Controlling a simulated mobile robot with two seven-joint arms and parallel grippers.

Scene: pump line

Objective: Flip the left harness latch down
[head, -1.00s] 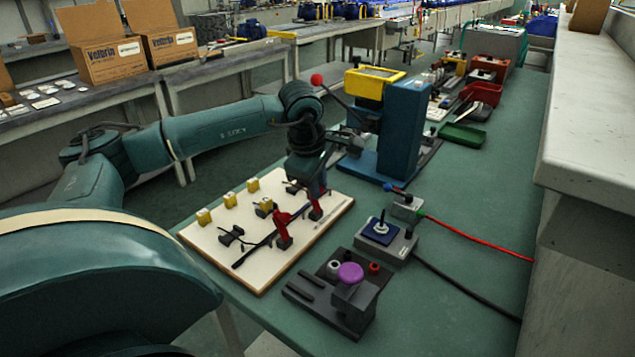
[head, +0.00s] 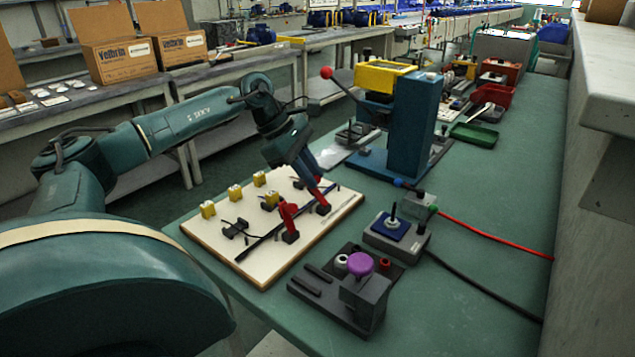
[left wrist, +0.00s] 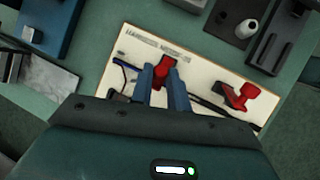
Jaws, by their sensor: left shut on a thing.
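The cream harness board (head: 200,232) lies on the green bench with two red latches along a black cable. My left gripper (head: 322,188) slants down from the upper left to the farther, right-hand latch (head: 325,199) in the head view. In the left wrist view this latch (left wrist: 165,66) sits between the blue fingertips (left wrist: 162,72), and the gripper is shut on it. Its lever is partly hidden, so its exact angle is unclear. The other red latch (head: 288,214) stands raised and untouched, nearer in the head view; it also shows in the left wrist view (left wrist: 240,97). My right gripper is out of view.
Yellow clips (head: 235,192) sit on the board's left part. A blue press with a red-knobbed lever (head: 408,125) stands behind it. A grey fixture with a purple knob (head: 361,264) and a grey box with a blue top (head: 392,226) stand to the right.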

